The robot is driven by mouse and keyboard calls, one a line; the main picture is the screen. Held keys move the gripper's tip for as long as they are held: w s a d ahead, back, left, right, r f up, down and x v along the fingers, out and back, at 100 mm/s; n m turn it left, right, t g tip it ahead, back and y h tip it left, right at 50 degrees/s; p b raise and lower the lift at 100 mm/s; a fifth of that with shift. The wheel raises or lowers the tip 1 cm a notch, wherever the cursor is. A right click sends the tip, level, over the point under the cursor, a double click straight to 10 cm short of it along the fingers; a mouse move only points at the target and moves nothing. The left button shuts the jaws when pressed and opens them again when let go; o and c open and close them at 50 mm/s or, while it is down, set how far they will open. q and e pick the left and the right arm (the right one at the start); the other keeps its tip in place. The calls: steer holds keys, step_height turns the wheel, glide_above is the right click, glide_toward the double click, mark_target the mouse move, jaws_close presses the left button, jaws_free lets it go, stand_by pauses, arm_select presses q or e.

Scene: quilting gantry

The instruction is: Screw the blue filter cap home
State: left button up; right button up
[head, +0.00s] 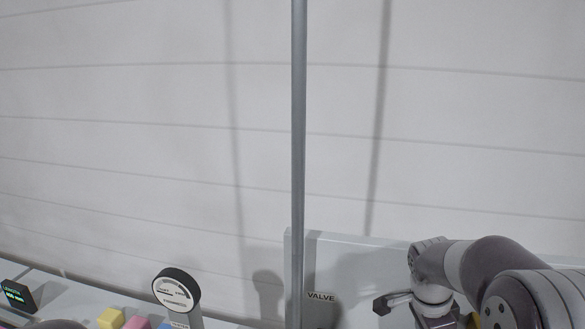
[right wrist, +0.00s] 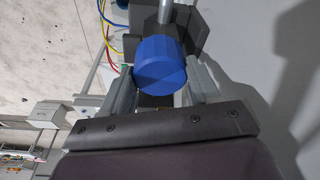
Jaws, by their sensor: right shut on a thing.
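The blue filter cap (right wrist: 160,66) shows in the right wrist view, with a dark fitting and a grey rod directly behind it. My right gripper (right wrist: 163,88) is shut on the cap, with one grey finger on each side of it. Whether the cap is seated or how far it is threaded cannot be told. In the head view my right arm comes in at the lower right, and I cannot make out its fingertips or the cap. My left gripper is in neither view.
In the head view a grey vertical pole (head: 298,150) stands before a pale panel, near a VALVE label (head: 321,296). A round gauge (head: 177,289), a small display (head: 17,296) and a yellow block (head: 111,319) are at lower left. Coloured wires (right wrist: 106,40) hang left of the cap.

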steer(key=shift+r+m+p, duration=0.2)
steer(key=shift+m+p, duration=0.3)
steer(key=shift+p, duration=0.05)
steer(key=shift+w+m+g+p, duration=0.1)
steer(key=shift+m+g+p, duration=0.2)
steer(key=shift+m+p, duration=0.55)
steer(key=shift+f+m, duration=0.15)
steer(key=shift+m, duration=0.4)
steer(key=o, duration=1.3)
steer(key=shift+o, duration=0.2)
